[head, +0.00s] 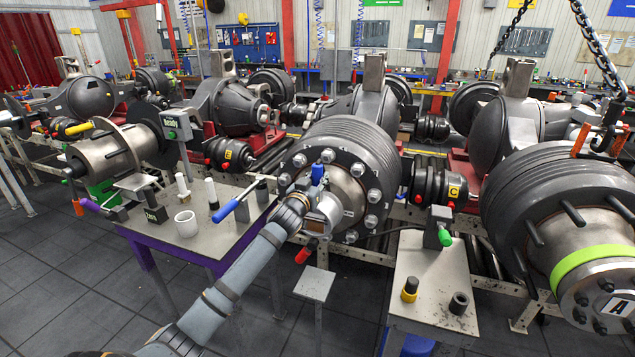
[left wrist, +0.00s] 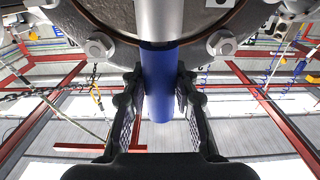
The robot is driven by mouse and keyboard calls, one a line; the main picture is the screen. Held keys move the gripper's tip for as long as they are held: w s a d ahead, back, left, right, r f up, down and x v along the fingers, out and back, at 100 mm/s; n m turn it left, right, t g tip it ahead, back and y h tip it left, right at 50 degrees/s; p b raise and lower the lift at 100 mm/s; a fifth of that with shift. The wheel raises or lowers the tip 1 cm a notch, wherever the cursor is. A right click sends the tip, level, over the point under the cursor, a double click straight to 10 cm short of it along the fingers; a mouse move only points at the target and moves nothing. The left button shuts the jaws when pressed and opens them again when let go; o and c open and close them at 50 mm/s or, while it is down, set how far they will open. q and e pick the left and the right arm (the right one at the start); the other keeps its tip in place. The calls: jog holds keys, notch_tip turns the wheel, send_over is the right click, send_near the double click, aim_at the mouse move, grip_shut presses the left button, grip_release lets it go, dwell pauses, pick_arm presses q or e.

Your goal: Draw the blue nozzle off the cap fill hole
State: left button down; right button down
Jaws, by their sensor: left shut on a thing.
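The blue nozzle (head: 318,172) stands at the upper front of the silver hub cap (head: 345,192) on the middle wheel hub. My left arm reaches up from the bottom of the head view, and its gripper (head: 308,193) is at the nozzle. In the left wrist view the blue nozzle (left wrist: 158,85) lies between the two dark fingers of my left gripper (left wrist: 160,98), which is shut on it. A grey metal rod (left wrist: 157,20) runs from the nozzle towards the hub. The fill hole is hidden, so I cannot tell whether the nozzle sits in it. My right gripper is not in view.
A bench (head: 180,243) at left carries a white cup (head: 186,224), bottles and a blue-handled tool (head: 226,210). A green-banded hub (head: 590,258) is at far right.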

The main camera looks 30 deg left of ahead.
pick_arm(q)
notch_tip(320, 180, up, 3)
jog(key=shift+s+d+f+b, duration=0.1)
jog(key=shift+d+b, duration=0.05)
jog(key=shift+b, duration=0.5)
jog(key=s+d+r+b, duration=0.3)
jog(key=s+d+r, duration=0.6)
jog(key=d, duration=0.1)
jog(key=shift+d+r, duration=0.2)
jog(key=shift+r, duration=0.1)
jog(key=shift+w, duration=0.1)
